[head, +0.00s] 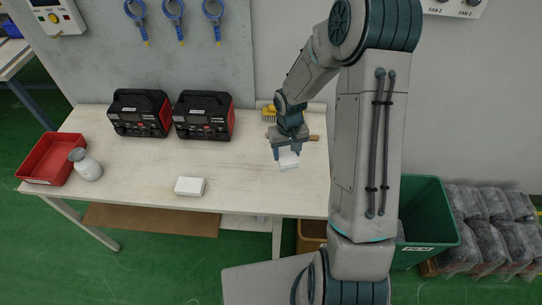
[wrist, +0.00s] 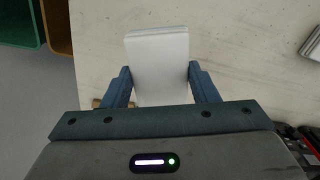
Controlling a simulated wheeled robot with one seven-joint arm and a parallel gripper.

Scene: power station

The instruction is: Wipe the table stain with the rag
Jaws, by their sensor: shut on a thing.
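My gripper (head: 287,151) is over the right part of the pale table (head: 130,185), shut on a white folded rag (head: 289,161). In the wrist view the rag (wrist: 158,60) sits between the two blue fingers and sticks out past their tips. I cannot tell whether the rag touches the tabletop. A second white, block-like folded thing (head: 190,187) lies near the table's front edge, left of my gripper. I cannot make out a clear stain; the tabletop shows only faint marks, and my arm and the rag hide part of it.
Two black-and-red devices (head: 140,113) (head: 204,115) stand at the back. A red tray (head: 45,160) and a white bottle (head: 86,165) are at the left end. A yellow brush (head: 268,114) lies behind my gripper. A green bin (head: 428,215) stands right of the table. The table's middle is clear.

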